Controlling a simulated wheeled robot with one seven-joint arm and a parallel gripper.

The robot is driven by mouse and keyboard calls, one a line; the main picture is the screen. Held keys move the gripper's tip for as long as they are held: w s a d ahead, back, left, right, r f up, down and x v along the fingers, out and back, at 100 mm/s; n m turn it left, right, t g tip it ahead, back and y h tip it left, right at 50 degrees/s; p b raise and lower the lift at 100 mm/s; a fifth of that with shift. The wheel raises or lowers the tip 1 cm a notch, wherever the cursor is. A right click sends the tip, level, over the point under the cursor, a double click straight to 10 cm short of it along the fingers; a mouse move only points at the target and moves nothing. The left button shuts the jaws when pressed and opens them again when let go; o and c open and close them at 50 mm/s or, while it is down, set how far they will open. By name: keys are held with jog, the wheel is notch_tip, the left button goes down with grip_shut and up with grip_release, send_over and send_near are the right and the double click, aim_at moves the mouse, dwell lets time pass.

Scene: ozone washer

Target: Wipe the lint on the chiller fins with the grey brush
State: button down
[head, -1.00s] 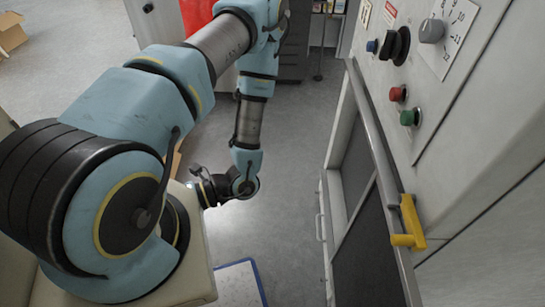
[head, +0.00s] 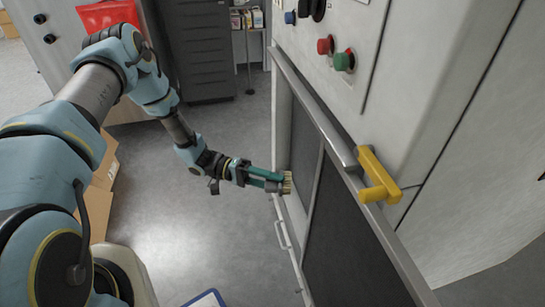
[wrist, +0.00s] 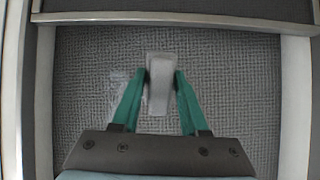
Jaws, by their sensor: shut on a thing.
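My gripper (head: 268,179) has teal fingers and is shut on the grey brush (wrist: 160,82). In the head view the brush's pale bristles (head: 287,183) point right, at the front of the machine. In the wrist view the chiller fins (wrist: 230,80) are a grey textured panel filling the space behind the brush, and a dark panel shows in the head view (head: 304,146). Pale lint (wrist: 118,92) lies on the fins just left of the brush, partly behind the left finger. I cannot tell whether the bristles touch the fins.
A pale frame (wrist: 296,105) borders the fins, with a metal bar (wrist: 170,19) across the top of the wrist view. A yellow handle (head: 377,178) juts out from the machine's long rail. Cardboard boxes (head: 98,200) stand at left.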

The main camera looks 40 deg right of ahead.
jog(key=w+d+r+n+t+h+b, duration=0.1)
jog(key=w+d+r+n+t+h, duration=0.25)
jog(key=w+d, duration=0.35)
jog(key=shift+h, duration=0.25)
jog(key=shift+s+d+f, duration=0.1)
jog(key=shift+d+f, duration=0.05)
jog(key=shift+d, duration=0.65)
jog(key=shift+s+d+f, duration=0.1)
jog(key=shift+d, duration=0.7)
jog(key=shift+s+d+f, duration=0.1)
jog(key=shift+d+f, duration=0.05)
jog(key=shift+d, duration=0.65)
jog(key=shift+s+d+b, duration=0.2)
jog(key=shift+d+b, duration=0.1)
jog(key=shift+d, duration=0.2)
jog(key=shift+s+d+b, duration=0.2)
jog(key=shift+d+b, duration=0.1)
jog(key=shift+d, duration=0.2)
